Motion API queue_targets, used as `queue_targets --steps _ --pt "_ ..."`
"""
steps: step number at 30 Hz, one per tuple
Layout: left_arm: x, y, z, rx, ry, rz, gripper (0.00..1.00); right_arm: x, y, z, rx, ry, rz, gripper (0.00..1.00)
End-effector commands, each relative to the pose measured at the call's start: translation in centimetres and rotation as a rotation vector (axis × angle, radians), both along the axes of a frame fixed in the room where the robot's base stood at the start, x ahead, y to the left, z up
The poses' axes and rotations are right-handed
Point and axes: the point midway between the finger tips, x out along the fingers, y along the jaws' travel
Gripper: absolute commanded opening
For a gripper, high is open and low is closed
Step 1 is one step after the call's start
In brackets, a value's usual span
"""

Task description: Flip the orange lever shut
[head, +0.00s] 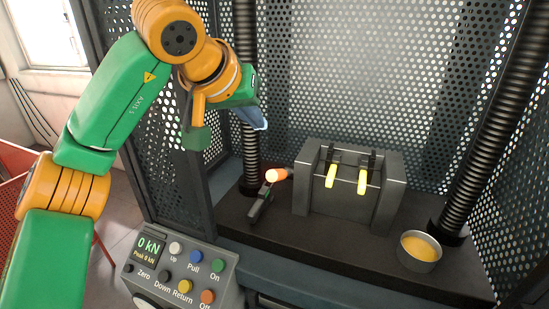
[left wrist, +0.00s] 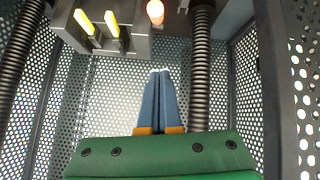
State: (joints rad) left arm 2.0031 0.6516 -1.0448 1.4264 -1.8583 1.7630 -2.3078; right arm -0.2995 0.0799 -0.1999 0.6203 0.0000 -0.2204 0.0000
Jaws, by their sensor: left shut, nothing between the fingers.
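The orange lever end (head: 277,174) is a rounded orange knob at the left side of a grey block fixture (head: 312,200), pointing left. It also shows at the top of the left wrist view (left wrist: 155,11), cut by the picture edge. How the lever joins the fixture is unclear. My left gripper (head: 262,125) is shut and empty, its blue fingers together. It is above and a little left of the knob in the head view, apart from it. The fingers (left wrist: 160,72) also show in the left wrist view. My right gripper is in neither view.
Perforated panels enclose the space.

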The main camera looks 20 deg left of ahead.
Motion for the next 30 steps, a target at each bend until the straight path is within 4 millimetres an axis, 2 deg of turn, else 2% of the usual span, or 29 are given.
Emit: queue_targets --steps 5,18,24,30 --pt "0.9 -0.2 -0.9 -0.002 0.004 -0.001 0.0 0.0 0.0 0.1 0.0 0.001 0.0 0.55" --pt "7.2 -0.9 -7.4 -0.002 0.003 -0.004 0.0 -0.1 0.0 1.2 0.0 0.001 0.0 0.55" --pt "5.6 -1.4 -9.9 -0.002 0.001 -0.004 0.0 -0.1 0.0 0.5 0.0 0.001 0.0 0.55" --pt "5.2 -1.5 -10.4 -0.004 0.001 -0.002 0.0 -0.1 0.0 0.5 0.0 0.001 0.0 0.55"
